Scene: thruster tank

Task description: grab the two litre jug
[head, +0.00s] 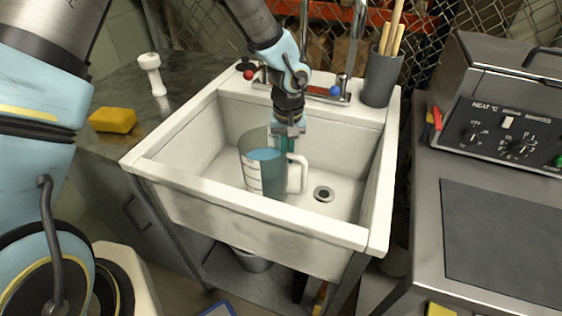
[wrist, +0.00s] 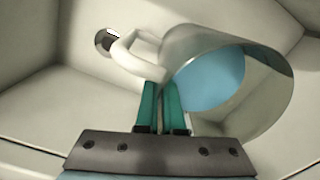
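The clear measuring jug (head: 253,178) is in the white sink, upright, with blue liquid inside and a white handle (head: 298,174) on its right side. I cannot tell whether its base touches the sink floor. My gripper (head: 286,146) reaches down from above at the jug's handle side. In the wrist view, the teal fingers of my gripper (wrist: 160,100) are close together, with a thin pale part of the jug between them where the handle meets the wall. The jug's open mouth (wrist: 265,105) and its handle (wrist: 128,62) also show there. The fingertips are partly hidden.
The sink (head: 222,215) has walls all round, with a drain (head: 324,194) right of the jug. Taps with a blue knob (head: 336,90) and a grey holder (head: 381,78) stand behind. A yellow sponge (head: 112,120) lies left; a hotplate unit (head: 510,135) stands right.

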